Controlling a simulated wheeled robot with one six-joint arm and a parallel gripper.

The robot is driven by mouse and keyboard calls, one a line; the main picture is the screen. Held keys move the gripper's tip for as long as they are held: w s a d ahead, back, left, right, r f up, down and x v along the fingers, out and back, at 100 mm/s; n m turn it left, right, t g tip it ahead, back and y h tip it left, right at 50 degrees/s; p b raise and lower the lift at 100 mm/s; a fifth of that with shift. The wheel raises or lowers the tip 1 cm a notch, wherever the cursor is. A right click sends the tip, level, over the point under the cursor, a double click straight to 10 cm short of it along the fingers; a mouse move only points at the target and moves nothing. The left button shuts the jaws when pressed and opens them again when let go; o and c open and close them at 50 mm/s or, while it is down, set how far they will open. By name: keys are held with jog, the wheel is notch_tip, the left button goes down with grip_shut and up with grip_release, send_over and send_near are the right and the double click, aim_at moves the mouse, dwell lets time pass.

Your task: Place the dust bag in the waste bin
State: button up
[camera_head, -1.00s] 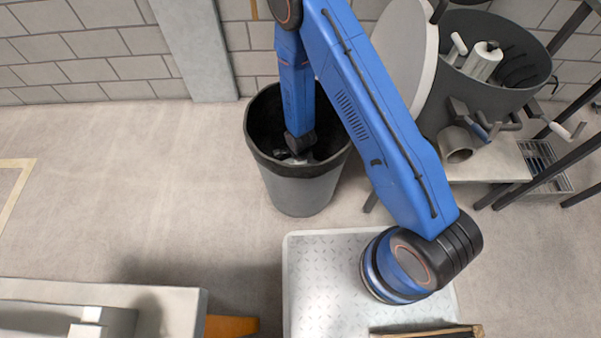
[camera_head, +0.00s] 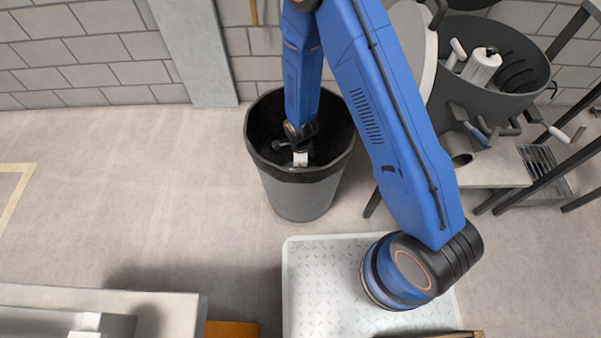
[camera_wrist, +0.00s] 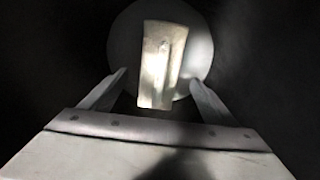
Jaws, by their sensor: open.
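The dark grey waste bin (camera_head: 303,197) stands upright on the floor, with a black lining around its rim. My gripper (camera_head: 300,158) is inside the bin's mouth, pointing down. In the wrist view my gripper (camera_wrist: 158,77) is open, its two fingers apart. The pale beige dust bag (camera_wrist: 162,62) shows beyond the fingertips, against a round grey surface that looks like the bin's floor. The fingers do not appear to touch it. In the head view the bag cannot be made out, hidden inside the bin.
A grey drum (camera_head: 490,85) with a white roll and tools stands right of the bin, beside a dark metal frame. A grey block wall (camera_head: 90,50) is behind. Open floor (camera_head: 150,190) lies left of the bin. A pale bench (camera_head: 120,300) is at bottom left.

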jog(key=shift+r, duration=1.95)
